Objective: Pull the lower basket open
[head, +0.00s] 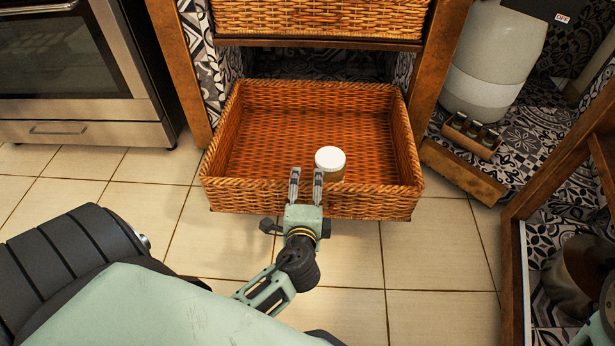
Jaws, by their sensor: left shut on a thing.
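The lower basket (255,200) is orange-brown wicker and sticks well out of the shelf in the head view, so its inside shows. A jar with a white lid (330,158) stands inside it near the front wall. My left gripper (306,178) is at the middle of the basket's front rim, its fingers reaching over the rim. It is shut on the front rim; the exact contact is partly hidden by the fingers. My right gripper is not in view.
An upper basket (320,18) sits in the shelf above. A steel oven (75,75) stands to the left. Wooden shelf posts (435,65) flank the lower basket. A small wooden holder with jars (470,135) and a white container (490,65) are at right. The tiled floor in front is clear.

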